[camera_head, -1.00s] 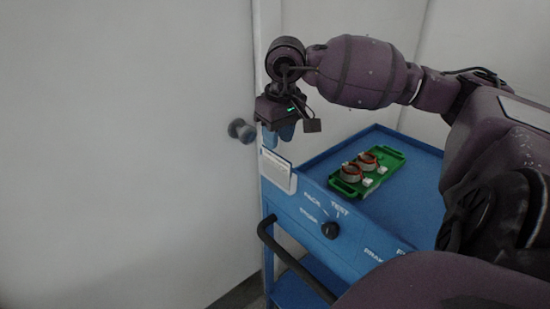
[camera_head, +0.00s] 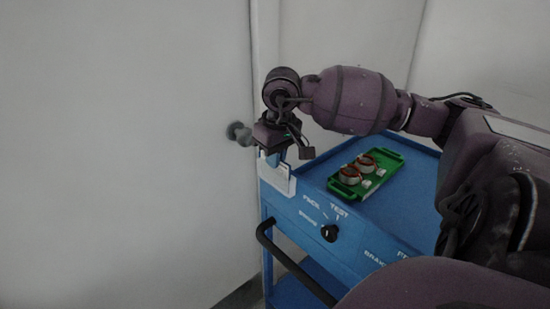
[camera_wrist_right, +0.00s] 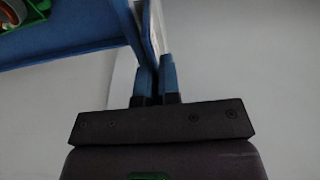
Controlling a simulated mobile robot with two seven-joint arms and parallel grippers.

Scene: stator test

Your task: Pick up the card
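The white card (camera_head: 282,184) stands upright in a holder at the near left corner of the blue cart. My right gripper (camera_head: 273,157) points down at the card's upper edge. In the right wrist view, the blue fingers of this gripper (camera_wrist_right: 158,78) are close together, with the thin edge of the card or its holder (camera_wrist_right: 156,30) between or just beyond their tips. I cannot tell whether they grip it. My left gripper is not in view.
The blue cart (camera_head: 400,215) carries a green tray (camera_head: 347,190) with two copper-wound stators. A black knob (camera_head: 330,233) and a dark handle bar (camera_head: 290,262) are on its front.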

